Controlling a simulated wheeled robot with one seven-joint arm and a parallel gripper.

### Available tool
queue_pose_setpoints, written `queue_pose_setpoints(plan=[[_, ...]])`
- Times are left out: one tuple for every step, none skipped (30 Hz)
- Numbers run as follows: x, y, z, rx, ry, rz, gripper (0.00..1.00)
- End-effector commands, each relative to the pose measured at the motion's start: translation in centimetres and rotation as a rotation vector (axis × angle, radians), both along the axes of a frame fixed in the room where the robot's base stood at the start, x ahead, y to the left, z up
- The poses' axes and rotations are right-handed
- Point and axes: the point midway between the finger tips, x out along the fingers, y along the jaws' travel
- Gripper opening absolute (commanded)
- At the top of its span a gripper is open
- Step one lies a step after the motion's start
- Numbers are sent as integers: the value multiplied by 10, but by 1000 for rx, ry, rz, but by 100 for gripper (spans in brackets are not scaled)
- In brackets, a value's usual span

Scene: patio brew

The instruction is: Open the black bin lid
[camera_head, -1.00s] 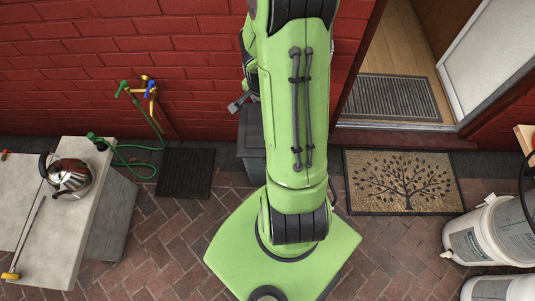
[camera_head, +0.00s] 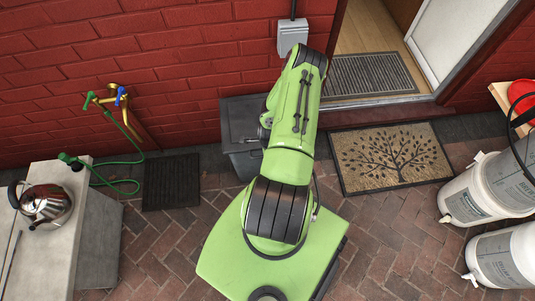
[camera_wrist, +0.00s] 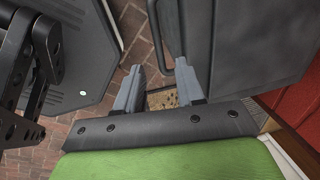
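The black bin (camera_head: 240,118) stands against the red wall, left of the doorway. Its dark grey lid looks shut in the head view, and my arm covers its right part. In the wrist view the lid (camera_wrist: 245,45) fills the upper right, with a thin bar handle (camera_wrist: 154,28) along its left edge. My gripper (camera_wrist: 159,66) is open, with its two grey fingers apart and nothing held. The handle shows just ahead of the gap between the fingertips; I cannot tell whether they touch. In the head view my gripper is mostly hidden behind my arm.
A bench (camera_head: 97,240) with a steel kettle (camera_head: 47,203) stands left. A green hose (camera_head: 128,163) hangs by a tap near a dark mat (camera_head: 171,182). A tree-pattern doormat (camera_head: 392,158) lies right of the bin; white buckets (camera_head: 484,190) stand at far right.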

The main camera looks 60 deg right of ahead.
Motion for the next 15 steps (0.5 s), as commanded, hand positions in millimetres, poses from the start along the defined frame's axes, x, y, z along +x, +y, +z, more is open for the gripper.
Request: queue_pose_setpoints(plan=[[1,-1,-17,2,0,-2,38],[2,-2,-23,0,0,-1,38],[3,-3,-31,0,0,-1,38],[4,-4,-35,0,0,-1,38],[5,-5,-39,0,0,0,38],[5,-5,-44,0,0,1,38],[6,-6,-46,0,0,1,38],[6,-6,-48,0,0,2,38],[6,-7,-49,0,0,2,38],[7,-7,-50,0,0,1,38],[7,-7,-50,0,0,2,38],[7,-7,-50,0,0,2,38],[7,-7,-49,0,0,2,38],[7,-7,-49,0,0,2,38],[7,-7,-49,0,0,2,38]])
